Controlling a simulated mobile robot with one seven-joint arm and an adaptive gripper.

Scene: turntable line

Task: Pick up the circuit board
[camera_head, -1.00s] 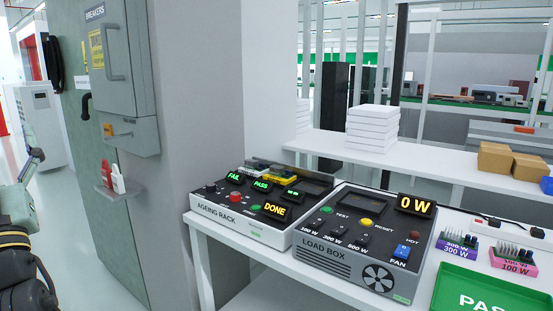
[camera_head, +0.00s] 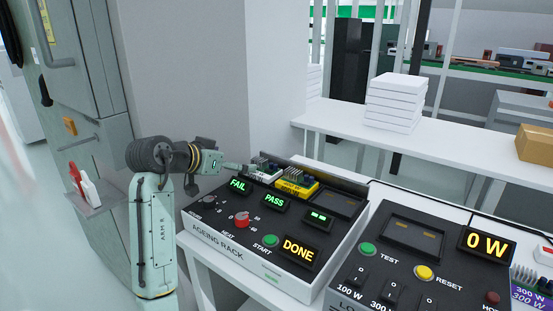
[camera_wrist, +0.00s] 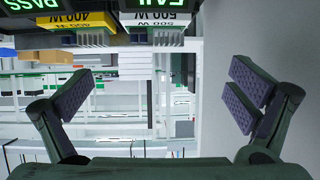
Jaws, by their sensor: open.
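The ageing rack (camera_head: 262,252) holds two board-like units in its back slots. A white one (camera_head: 262,170) sits behind the FAIL display. A yellow one (camera_head: 297,188) sits behind the PASS display. In the wrist view, labels at the top read 500 W on the white unit (camera_wrist: 155,19) and 400 W on the yellow unit (camera_wrist: 82,20). My gripper (camera_wrist: 158,95) is open with nothing between its purple-padded fingers. In the head view, my gripper (camera_head: 240,167) is at the rack's left back corner, beside the white unit; contact cannot be told.
The rack's third slot (camera_head: 334,203) looks empty. The load box (camera_head: 385,262) stands right of the rack, showing 0 W. A purple 300 W unit (camera_head: 531,296) is at the right edge. A grey pillar (camera_head: 190,85) rises behind my arm. White boxes (camera_head: 395,103) are stacked on the back shelf.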

